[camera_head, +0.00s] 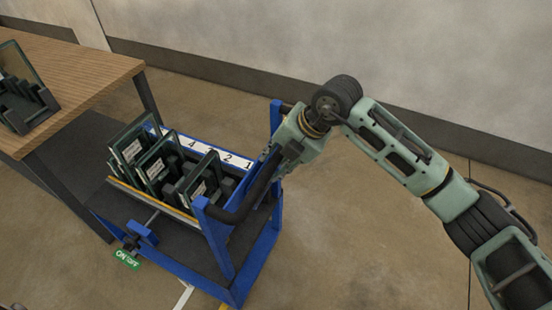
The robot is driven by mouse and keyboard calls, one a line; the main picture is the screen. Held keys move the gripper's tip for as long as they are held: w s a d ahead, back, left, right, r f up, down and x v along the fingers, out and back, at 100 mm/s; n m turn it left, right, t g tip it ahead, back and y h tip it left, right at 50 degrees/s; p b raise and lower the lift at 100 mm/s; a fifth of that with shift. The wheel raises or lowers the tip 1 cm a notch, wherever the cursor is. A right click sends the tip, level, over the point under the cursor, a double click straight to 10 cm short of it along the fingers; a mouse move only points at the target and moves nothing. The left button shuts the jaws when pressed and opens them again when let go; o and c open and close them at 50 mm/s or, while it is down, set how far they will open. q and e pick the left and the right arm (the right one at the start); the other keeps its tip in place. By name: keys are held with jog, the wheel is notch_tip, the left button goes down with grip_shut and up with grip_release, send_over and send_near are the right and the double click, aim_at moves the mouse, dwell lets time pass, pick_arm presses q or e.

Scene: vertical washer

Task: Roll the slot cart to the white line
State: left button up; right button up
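The blue slot cart (222,236) stands on the floor right of the wooden table. It carries upright glass panes in dark holders and a white number strip (207,150). Its dark handle bar (258,188) runs along its right end between two blue posts. My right gripper (283,152) is at this bar, reaching in from the right. Its fingertips blend with the dark bar, so its grip is unclear. A short piece of white line (184,297) shows on the floor below the cart, with a yellow mark beside it. My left gripper is out of view.
The wooden table (85,68) with another glass pane in a holder (22,95) is at the left, close to the cart. A green ON/OFF label (127,259) sits by the cart's lower left corner. A wall (240,40) runs behind. Floor is clear right of the cart.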

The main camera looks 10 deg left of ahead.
jog(key=o, duration=0.4)
jog(key=shift+c, duration=0.2)
jog(key=shift+p+v, duration=1.85)
jog(key=shift+v, duration=1.2)
jog(key=p+v, duration=0.2)
jog(key=v, duration=0.2)
jog(key=shift+d+r, duration=0.1)
